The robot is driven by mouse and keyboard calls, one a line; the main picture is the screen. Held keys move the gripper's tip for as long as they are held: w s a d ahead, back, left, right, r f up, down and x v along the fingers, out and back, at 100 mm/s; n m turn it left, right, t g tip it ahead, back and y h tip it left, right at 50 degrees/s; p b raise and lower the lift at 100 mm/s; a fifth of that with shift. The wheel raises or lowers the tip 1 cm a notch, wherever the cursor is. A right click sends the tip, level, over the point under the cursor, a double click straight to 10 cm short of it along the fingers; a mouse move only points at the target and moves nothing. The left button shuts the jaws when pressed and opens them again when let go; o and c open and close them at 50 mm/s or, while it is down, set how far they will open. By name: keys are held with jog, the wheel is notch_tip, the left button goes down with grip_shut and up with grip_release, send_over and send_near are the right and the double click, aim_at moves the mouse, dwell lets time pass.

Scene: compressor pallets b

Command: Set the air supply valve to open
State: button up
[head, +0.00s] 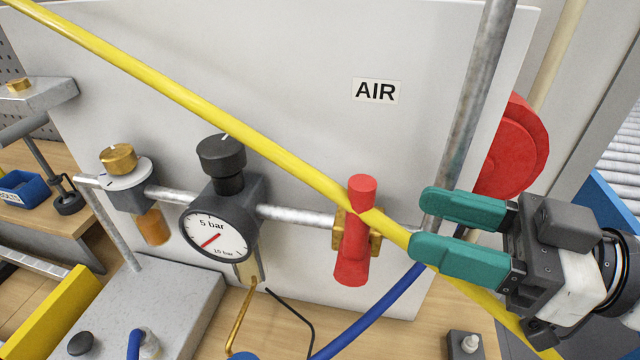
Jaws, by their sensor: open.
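The air supply valve is a brass body (376,238) on a horizontal metal pipe, with a red handle (351,262). The handle stands roughly upright in the picture, across the pipe. A white label reading AIR (376,91) is on the grey panel above it. My gripper (423,222) is to the right of the valve, with its two teal fingers spread apart and pointing left at it. The fingertips are apart from the red handle, and nothing is seen between them except the background and hose.
A yellow hose (190,98) runs diagonally across the view, past the handle and lower finger. A pressure gauge (216,233) and a brass-knobbed filter unit (122,165) sit left on the pipe. A blue hose (375,312) curves below. A red round part (514,150) is behind my gripper.

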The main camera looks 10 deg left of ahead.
aim_at(357, 229)
jog(key=p+x, duration=0.2)
jog(key=x, duration=0.8)
grip_shut()
dwell(0.4)
